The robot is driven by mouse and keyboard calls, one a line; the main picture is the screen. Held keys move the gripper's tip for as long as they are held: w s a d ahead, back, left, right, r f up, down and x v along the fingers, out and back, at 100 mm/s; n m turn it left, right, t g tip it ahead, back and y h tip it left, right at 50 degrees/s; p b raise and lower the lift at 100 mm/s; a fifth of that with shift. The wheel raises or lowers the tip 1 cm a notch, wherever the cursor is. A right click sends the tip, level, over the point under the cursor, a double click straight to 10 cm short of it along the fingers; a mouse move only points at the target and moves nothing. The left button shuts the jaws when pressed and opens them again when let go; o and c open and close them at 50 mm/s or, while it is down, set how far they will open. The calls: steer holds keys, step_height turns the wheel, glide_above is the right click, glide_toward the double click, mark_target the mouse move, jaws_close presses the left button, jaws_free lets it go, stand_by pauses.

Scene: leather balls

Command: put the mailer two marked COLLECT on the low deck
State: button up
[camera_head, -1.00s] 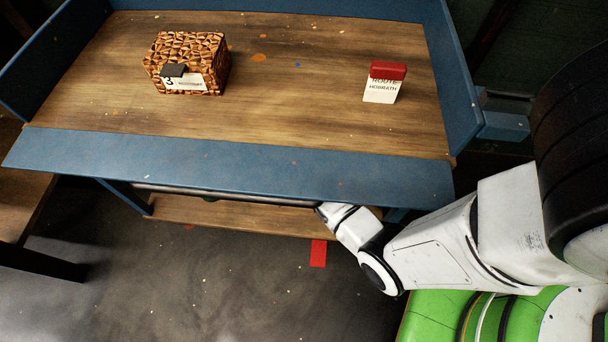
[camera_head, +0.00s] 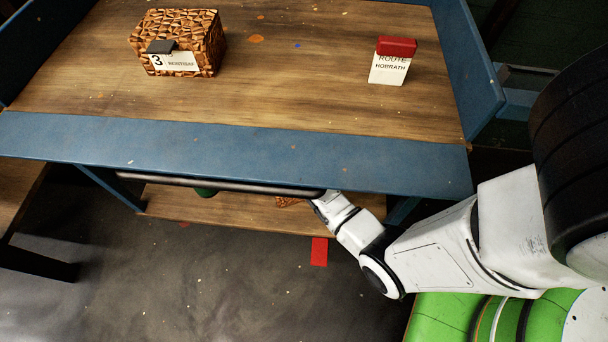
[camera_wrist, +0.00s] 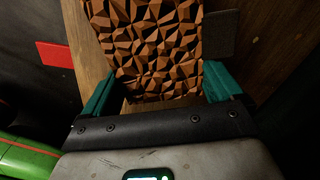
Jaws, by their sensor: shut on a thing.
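In the wrist view, my gripper (camera_wrist: 160,90) has its two green fingers at either side of a brown faceted mailer (camera_wrist: 155,45) and is shut on it. A dark grey tab (camera_wrist: 221,34) sticks out at its right; no COLLECT label shows. In the head view, a small brown faceted piece (camera_head: 290,203) shows beside the end of my arm, under the bench's front edge; my gripper is hidden there. The low deck (camera_head: 235,214) is the wooden shelf below the bench top. I cannot tell whether the mailer touches it.
A faceted box marked 3 (camera_head: 178,42) and a white ROUTE HOBRATH box with a red top (camera_head: 391,62) stand on the bench top. A blue front board (camera_head: 230,147) and dark rail (camera_head: 220,184) overhang the deck. A dark green thing (camera_head: 205,191) sits behind the rail.

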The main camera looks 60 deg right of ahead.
steer(key=shift+f, duration=0.5)
steer(key=o, duration=1.2)
